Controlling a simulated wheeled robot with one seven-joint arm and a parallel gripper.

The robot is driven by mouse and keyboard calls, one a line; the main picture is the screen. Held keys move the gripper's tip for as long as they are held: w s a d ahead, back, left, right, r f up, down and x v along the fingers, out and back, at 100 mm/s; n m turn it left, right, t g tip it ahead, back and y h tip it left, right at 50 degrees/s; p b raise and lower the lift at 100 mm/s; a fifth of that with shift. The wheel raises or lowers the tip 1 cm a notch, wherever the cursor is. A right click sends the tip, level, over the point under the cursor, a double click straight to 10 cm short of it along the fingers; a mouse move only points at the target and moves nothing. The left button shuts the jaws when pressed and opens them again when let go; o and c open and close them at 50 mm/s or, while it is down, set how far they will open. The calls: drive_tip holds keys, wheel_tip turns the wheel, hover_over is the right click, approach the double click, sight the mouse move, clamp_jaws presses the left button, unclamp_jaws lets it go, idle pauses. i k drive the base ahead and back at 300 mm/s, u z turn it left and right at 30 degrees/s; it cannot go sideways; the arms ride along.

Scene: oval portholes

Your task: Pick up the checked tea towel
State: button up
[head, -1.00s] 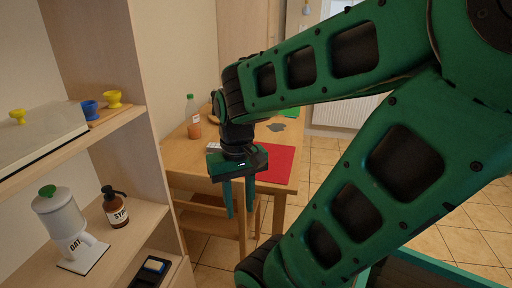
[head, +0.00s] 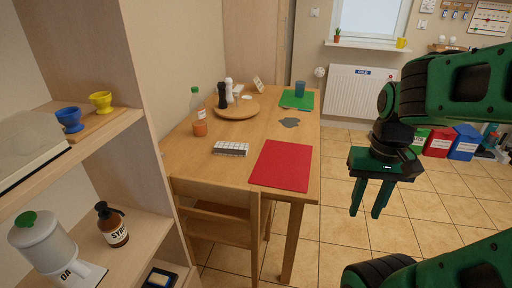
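I cannot make out a checked tea towel in the head view. My gripper (head: 366,212) hangs fingers-down to the right of the wooden table (head: 226,174), over the tiled floor. Its two green fingers are apart, with nothing between them. A small flat grey item (head: 289,122) lies on the table, with no checks visible on it.
The table holds a red mat (head: 282,165), a green mat (head: 297,100), a white compartmented box (head: 230,148), a bottle (head: 199,118) and a round board (head: 237,110). A chair (head: 215,211) stands at its front. Shelves (head: 128,236) stand left. Coloured bins (head: 438,142) stand at right.

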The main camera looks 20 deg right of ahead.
sight(229, 149)
drive_tip(key=z, duration=0.15)
drive_tip(key=i, duration=1)
drive_tip(key=u, duration=0.1)
